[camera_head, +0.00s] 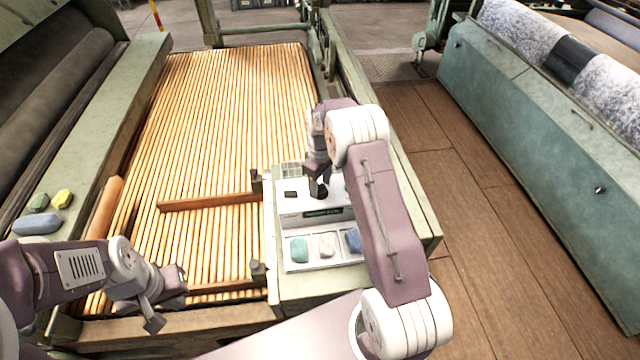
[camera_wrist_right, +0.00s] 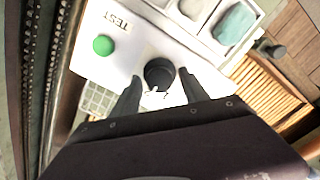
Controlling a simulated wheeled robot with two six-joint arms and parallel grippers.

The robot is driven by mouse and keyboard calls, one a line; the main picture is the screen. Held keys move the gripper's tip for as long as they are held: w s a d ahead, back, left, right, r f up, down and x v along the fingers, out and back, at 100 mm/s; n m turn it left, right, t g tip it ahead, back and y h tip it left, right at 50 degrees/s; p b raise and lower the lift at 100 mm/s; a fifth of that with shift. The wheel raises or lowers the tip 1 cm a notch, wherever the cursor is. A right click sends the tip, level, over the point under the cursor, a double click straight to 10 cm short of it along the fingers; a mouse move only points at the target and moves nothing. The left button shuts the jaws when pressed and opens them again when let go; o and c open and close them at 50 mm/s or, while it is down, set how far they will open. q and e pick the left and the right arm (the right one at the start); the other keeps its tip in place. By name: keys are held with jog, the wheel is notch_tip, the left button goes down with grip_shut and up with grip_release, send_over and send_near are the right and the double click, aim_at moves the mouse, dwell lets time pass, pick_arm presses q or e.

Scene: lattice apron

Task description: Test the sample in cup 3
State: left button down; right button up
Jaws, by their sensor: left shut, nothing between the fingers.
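A white test unit (camera_head: 315,205) with a lit green display stands on the machine's ledge. In the right wrist view its panel shows the word TEST beside a round green button (camera_wrist_right: 103,45). A tray (camera_head: 312,265) in front has compartments with a teal lump (camera_head: 299,249), a whitish lump (camera_head: 327,244) and a blue lump (camera_head: 353,240). No cup numbers are readable. My left gripper (camera_head: 158,312) is shut and empty, low left.
A wide slatted bed (camera_head: 230,110) with wooden crossbars (camera_head: 210,202) lies left of the unit. A small grid (camera_head: 290,169) sits behind the unit. Blue-grey, green and yellow lumps (camera_head: 62,198) rest at the far left. Brown floor (camera_head: 480,200) is clear on the right.

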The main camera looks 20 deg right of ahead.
grip_shut()
jog(key=shift+r, duration=0.1)
jog(key=m+p, duration=0.1)
jog(key=m, duration=0.2)
jog(key=shift+r+p, duration=0.1)
jog(key=shift+p, duration=0.3)
jog(key=m+p, duration=0.1)
jog(key=m, duration=0.2)
jog(key=shift+m, duration=0.3)
jog(key=shift+w+m, duration=0.1)
jog(key=shift+m, duration=1)
jog(key=shift+m+p, duration=0.3)
jog(key=shift+o, duration=1.6)
grip_release()
